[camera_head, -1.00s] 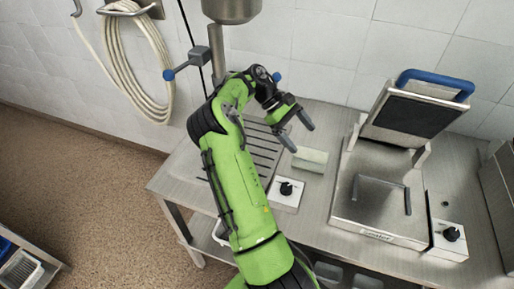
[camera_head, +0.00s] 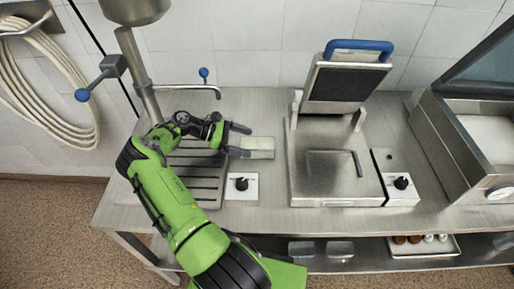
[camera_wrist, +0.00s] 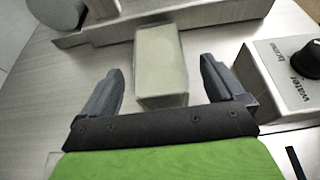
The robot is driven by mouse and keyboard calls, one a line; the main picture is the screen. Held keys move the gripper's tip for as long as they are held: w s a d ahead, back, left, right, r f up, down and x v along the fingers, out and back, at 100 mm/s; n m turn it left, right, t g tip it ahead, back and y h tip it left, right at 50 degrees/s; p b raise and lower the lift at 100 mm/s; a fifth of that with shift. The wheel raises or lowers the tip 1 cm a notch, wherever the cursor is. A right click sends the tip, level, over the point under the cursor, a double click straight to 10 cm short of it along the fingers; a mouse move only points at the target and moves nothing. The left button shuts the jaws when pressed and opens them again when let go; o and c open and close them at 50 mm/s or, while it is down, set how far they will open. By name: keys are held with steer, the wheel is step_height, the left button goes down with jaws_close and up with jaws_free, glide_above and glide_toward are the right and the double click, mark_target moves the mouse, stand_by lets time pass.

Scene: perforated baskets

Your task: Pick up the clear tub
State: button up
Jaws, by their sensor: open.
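The clear tub (camera_head: 257,148) is a small pale, greenish-grey box on the steel counter, between the slatted drain area and the press grill. In the wrist view the tub (camera_wrist: 160,62) stands just ahead of my gripper, its near end reaching between the fingertips. My gripper (camera_head: 242,141) is open, with one finger on each side of the tub's near end and visible gaps to both. In the wrist view my gripper (camera_wrist: 160,72) holds nothing.
A control box with a black knob (camera_head: 241,184) sits in front of the tub. The press grill (camera_head: 335,165) stands close on the right, its lid raised. A faucet (camera_head: 190,87) rises behind. A tray (camera_head: 425,246) lies on the lower shelf.

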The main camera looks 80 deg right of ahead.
mark_target(252, 142)
steer(key=x, duration=0.4)
steer(key=shift+s+d+r, duration=0.1)
steer(key=shift+s, duration=0.2)
steer(key=c, duration=1.3)
steer(key=shift+o, duration=0.2)
steer(key=shift+r, duration=0.15)
step_height(252, 142, up, 18)
steer(key=p, duration=0.3)
